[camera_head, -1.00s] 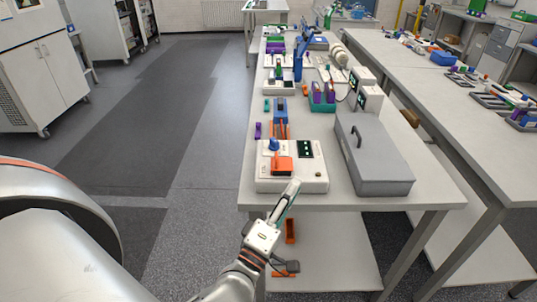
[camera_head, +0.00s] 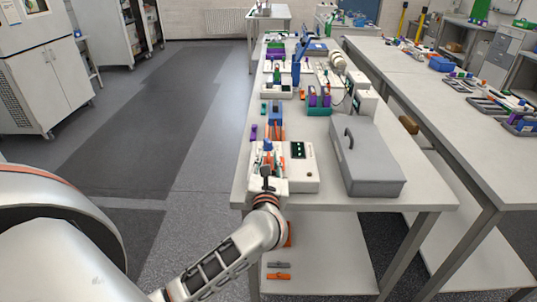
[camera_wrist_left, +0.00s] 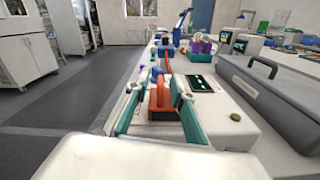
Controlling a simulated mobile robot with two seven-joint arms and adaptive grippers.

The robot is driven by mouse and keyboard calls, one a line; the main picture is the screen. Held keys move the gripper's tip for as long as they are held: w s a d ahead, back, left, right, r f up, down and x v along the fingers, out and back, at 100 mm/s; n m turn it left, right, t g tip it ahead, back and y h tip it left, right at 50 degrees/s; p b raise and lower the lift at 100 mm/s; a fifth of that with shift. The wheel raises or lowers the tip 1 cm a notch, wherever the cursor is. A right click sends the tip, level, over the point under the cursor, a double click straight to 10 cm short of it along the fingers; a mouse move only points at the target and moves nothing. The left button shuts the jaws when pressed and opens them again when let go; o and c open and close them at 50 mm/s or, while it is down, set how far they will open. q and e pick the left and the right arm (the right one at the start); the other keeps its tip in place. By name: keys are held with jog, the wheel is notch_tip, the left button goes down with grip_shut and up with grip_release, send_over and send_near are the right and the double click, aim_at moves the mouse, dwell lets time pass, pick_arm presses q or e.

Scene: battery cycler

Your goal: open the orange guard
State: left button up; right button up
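The white battery cycler (camera_head: 304,180) sits at the near end of the bench, with a dark screen showing green marks. Its orange guard (camera_wrist_left: 160,96) stands up in the middle of the left wrist view, with a dark part at its foot. In the head view my left gripper and wrist mostly hide the guard. My left gripper (camera_head: 267,165) is over the left part of the cycler. In the left wrist view its teal-padded fingers (camera_wrist_left: 161,112) are open, one on each side of the guard. I cannot tell whether either finger touches it. My right gripper is not in view.
A grey lidded case (camera_head: 365,165) with a dark handle stands right of the cycler. Behind are a blue and orange item (camera_head: 276,120), purple and green cells (camera_head: 319,100) and other equipment. The floor left of the bench is clear.

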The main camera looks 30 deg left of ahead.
pick_arm(q)
jog(key=shift+x, duration=0.85)
grip_shut()
